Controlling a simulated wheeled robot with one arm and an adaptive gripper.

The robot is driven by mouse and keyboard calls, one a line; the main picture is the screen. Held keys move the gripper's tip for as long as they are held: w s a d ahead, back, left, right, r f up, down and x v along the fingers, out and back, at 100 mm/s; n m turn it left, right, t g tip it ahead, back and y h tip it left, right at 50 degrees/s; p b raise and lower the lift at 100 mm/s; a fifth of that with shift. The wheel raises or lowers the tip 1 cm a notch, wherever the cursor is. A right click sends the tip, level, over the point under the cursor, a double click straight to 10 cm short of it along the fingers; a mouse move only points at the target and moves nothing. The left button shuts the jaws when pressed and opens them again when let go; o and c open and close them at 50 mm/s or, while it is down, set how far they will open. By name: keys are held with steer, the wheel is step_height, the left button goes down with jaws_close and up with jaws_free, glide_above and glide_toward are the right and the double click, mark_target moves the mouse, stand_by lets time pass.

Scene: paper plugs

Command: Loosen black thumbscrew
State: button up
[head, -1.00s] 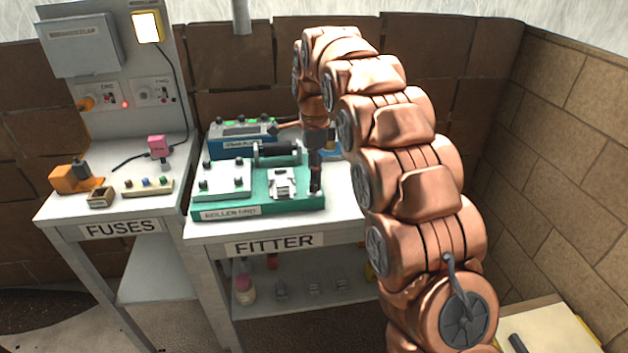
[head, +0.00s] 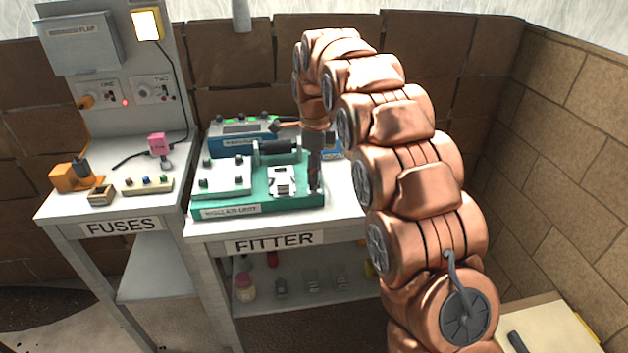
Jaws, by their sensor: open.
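My gripper (head: 314,187) points down over the right end of the green roller unit (head: 300,202), beside the silver clamp-like part. Its jaws are open, but their gap is hard to see from this side. No black thumbscrew can be made out clearly at the fingertips; the gripper may hide it. The unit carries a black roller (head: 278,147) at its back and a pale plate (head: 222,178) with several small dark knobs on its left. The silver part (head: 282,181) sits between plate and gripper. I cannot tell whether the fingers touch anything.
The unit stands on the white FITTER table (head: 215,232). A blue device (head: 228,146) with green-topped knobs stands behind it. The FUSES table (head: 60,212) at left holds an orange block (head: 68,180), a small box (head: 101,195) and a pink block (head: 156,143). A brick wall (head: 570,130) closes the right.

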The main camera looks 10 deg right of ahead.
steer(key=shift+f+b, duration=0.45)
steer(key=shift+f, duration=1.1)
jaws_close()
jaws_free()
steer(key=shift+r, duration=0.15)
stand_by(0.3)
